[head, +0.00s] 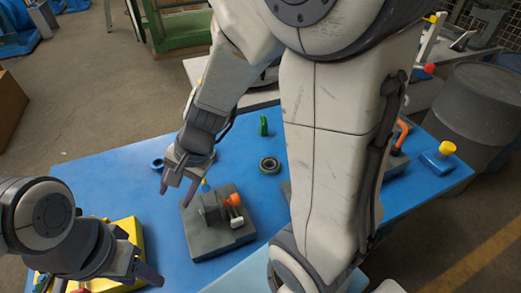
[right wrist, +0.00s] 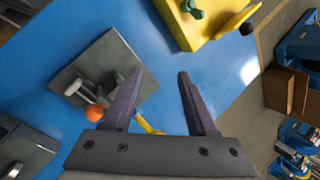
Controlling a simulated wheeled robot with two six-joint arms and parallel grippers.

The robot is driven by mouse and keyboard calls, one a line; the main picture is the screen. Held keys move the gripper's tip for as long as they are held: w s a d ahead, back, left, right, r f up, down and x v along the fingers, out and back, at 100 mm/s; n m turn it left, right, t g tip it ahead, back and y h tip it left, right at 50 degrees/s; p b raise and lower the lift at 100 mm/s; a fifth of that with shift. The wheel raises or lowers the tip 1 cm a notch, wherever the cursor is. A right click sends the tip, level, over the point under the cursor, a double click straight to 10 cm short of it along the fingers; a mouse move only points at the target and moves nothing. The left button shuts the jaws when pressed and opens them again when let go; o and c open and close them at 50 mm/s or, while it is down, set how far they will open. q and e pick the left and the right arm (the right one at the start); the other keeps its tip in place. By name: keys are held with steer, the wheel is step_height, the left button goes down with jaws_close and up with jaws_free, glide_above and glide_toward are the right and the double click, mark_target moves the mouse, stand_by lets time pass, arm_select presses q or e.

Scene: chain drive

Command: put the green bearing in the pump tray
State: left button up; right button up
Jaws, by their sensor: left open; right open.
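A green ring-shaped part (head: 263,125) stands upright at the far side of the blue table. A dark ring with a greenish edge (head: 269,165) lies flat nearer; which of the two is the green bearing I cannot tell for sure. A yellow tray-like piece (head: 128,232) lies at the lower left, partly behind my left arm; it also shows in the right wrist view (right wrist: 205,35). I cannot tell whether it is the pump tray. My right gripper (head: 176,190) is open and empty above the table, beside the grey block. My left gripper (head: 150,275) is open near the yellow piece.
A grey block (head: 205,240) with an orange knob (head: 233,200) stands mid-table. A blue ring (head: 157,163) lies at the left. A blue block with a yellow knob (head: 440,160) sits at the right. My right arm hides part of the table. Bare table lies left of the grey block.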

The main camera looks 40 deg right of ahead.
steer(key=w+d+f+m+t+h, duration=0.1)
steer(key=w+d+m, duration=0.2)
steer(key=d+m, duration=0.3)
steer(key=w+d+f+m+t, duration=0.1)
steer(key=w+d+m, duration=0.3)
steer(key=d+m, duration=0.15)
steer(key=m+h+p, duration=0.2)
steer(key=m+h, duration=0.3)
steer(key=m, duration=1.1)
glide_toward(277, 162)
steer(key=f+b, duration=0.1)
steer(key=w+f+b, duration=0.1)
steer(key=f+b, duration=0.1)
steer(key=shift+a+m, duration=0.1)
steer(key=shift+m, duration=0.25)
steer(key=x, duration=0.2)
steer(key=b+x, duration=0.1)
steer(key=x, duration=0.1)
steer(key=shift+d+f, duration=0.25)
steer(key=shift+f, duration=0.1)
steer(key=shift+w+f+b, duration=0.3)
steer(key=shift+f, duration=0.2)
jaws_close()
